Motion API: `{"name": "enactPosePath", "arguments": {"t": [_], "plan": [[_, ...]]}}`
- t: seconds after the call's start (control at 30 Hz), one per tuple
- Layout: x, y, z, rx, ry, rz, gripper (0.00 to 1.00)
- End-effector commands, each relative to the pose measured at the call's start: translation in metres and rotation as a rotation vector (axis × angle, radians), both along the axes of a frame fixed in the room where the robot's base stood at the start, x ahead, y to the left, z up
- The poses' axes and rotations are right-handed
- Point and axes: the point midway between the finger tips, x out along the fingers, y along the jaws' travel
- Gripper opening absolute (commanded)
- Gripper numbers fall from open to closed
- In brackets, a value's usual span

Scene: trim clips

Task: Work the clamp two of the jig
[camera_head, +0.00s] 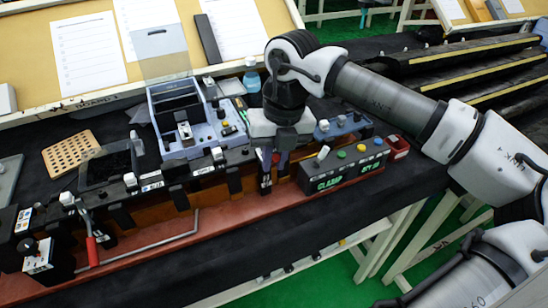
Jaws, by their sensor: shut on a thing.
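The jig is a long reddish-brown base (150,240) with a row of black blocks and clamps along it. A black clamp stand (265,183) with a white label is just below. Another clamp with a red handle (93,250) hangs down at the jig's left end. I cannot read which clamp is number two.
A grey-blue bin (178,112), a blue bottle (251,78) and a perforated tan board (70,152) lie behind the jig. The black table front is mostly clear.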

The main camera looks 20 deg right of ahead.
Motion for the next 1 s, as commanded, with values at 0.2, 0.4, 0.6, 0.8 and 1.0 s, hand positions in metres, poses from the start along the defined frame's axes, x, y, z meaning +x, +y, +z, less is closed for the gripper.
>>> {"name": "enactPosePath", "arguments": {"t": [0.2,0.4,0.6,0.8,1.0], "plan": [[-0.006,-0.001,-0.013,0.003,-0.085,-0.002,0.00],[-0.012,-0.001,-0.024,0.007,-0.214,-0.002,0.00],[-0.019,-0.001,-0.035,0.011,-0.355,-0.003,0.00],[-0.024,-0.001,-0.045,0.016,-0.496,0.000,0.00],[-0.027,-0.001,-0.056,0.021,-0.638,-0.001,0.00]]}}
